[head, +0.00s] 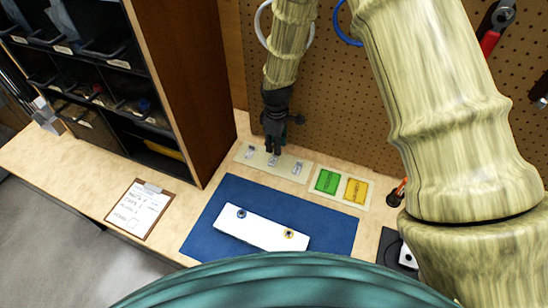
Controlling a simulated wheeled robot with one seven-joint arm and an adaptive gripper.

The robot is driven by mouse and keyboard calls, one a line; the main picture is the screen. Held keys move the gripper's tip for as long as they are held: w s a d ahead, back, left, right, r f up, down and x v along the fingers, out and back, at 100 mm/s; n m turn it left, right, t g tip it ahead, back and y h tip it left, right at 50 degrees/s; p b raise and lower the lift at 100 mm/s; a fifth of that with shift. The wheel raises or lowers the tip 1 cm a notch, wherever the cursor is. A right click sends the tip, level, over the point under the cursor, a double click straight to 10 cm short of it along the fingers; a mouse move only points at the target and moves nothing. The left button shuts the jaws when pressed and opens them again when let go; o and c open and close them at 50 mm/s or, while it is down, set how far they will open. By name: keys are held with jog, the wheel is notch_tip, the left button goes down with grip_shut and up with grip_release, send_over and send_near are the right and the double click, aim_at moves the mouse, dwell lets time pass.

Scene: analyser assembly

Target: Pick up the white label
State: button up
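My gripper (274,149) points down over a pale strip (260,163) behind the blue mat. The strip bears a few small whitish-grey pieces: a left one (249,152), a middle one (272,160) and a right one (297,168). My fingertips are just above or at the middle piece; I cannot tell whether they touch it. The fingers are small and dark, so their opening is unclear. A green label (327,181) and a yellow label (355,190) lie on another pale sheet to the right. I cannot clearly identify a white label.
A white plate (262,229) with two round fittings lies on the blue mat (335,220). A clipboard (138,209) lies to the left. A brown cabinet side (185,90) stands left of my gripper, with a pegboard (335,110) behind. The bench between clipboard and mat is clear.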

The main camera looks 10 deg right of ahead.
aim_at(273, 160)
jog(key=shift+f, duration=0.35)
jog(key=f, duration=0.1)
jog(key=f+p, duration=0.1)
jog(key=f, duration=0.1)
jog(key=shift+w+p, duration=0.25)
jog(key=shift+p, duration=0.05)
jog(key=shift+s+f, duration=0.2)
jog(key=shift+f, duration=0.2)
jog(key=shift+w+f, duration=0.15)
jog(key=shift+f, duration=0.1)
jog(key=shift+c, duration=0.4)
grip_shut()
